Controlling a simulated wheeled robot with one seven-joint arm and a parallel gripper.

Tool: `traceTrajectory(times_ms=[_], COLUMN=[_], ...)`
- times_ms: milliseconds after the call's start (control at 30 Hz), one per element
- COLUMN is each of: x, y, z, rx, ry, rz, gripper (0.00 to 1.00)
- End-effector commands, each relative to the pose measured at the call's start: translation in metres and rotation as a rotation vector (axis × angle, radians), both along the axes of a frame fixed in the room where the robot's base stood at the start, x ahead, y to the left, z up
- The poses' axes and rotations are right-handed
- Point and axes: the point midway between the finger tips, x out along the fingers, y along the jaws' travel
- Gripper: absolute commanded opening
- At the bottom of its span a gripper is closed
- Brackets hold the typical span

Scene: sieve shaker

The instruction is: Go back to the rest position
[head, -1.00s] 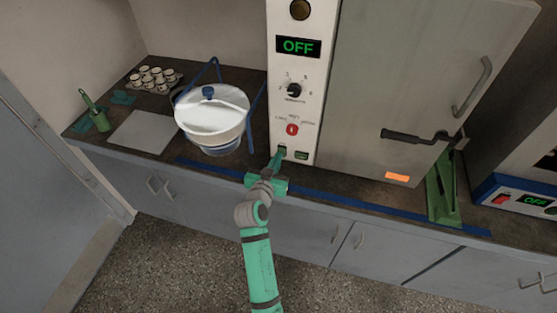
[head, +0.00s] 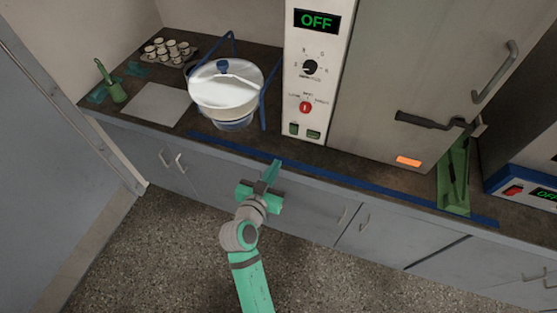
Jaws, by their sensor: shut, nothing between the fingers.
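My gripper (head: 273,168) is green, shut and empty. It is in the head view in front of the counter's front edge, above the grey cabinet doors. It is apart from the tall white control panel (head: 317,75), which shows a green OFF display, a black knob, a red switch and two small green buttons at its foot. My arm reaches up from the bottom of the picture.
A white lidded sieve vessel (head: 225,95) in a blue frame stands on the counter (head: 165,124), left of the panel. A large grey door (head: 420,70) with handles is to the right, beside a green stand (head: 454,185). The speckled floor (head: 150,250) is clear.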

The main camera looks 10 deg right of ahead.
Motion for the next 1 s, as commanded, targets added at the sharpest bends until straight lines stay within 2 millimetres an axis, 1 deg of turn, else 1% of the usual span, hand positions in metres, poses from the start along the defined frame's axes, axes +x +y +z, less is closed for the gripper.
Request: traceTrajectory(times_ms=[567, 667, 767, 833, 900, 967, 1000], x=[-0.001, -0.005, -0.016, -0.03, -0.048, -0.064, -0.076], y=[0.002, 0.002, 0.006, 0.011, 0.019, 0.026, 0.031], z=[0.0, -0.004, -0.017, -0.03, -0.045, -0.056, -0.063], rx=[0.001, -0.002, -0.004, -0.009, -0.012, -0.013, -0.014], ry=[0.0, 0.007, 0.025, 0.043, 0.063, 0.076, 0.083], rz=[0.003, 0.01, 0.044, 0.087, 0.137, 0.183, 0.212], gripper=[0.0, 0.0, 0.0, 0.0, 0.0, 0.0, 0.0])
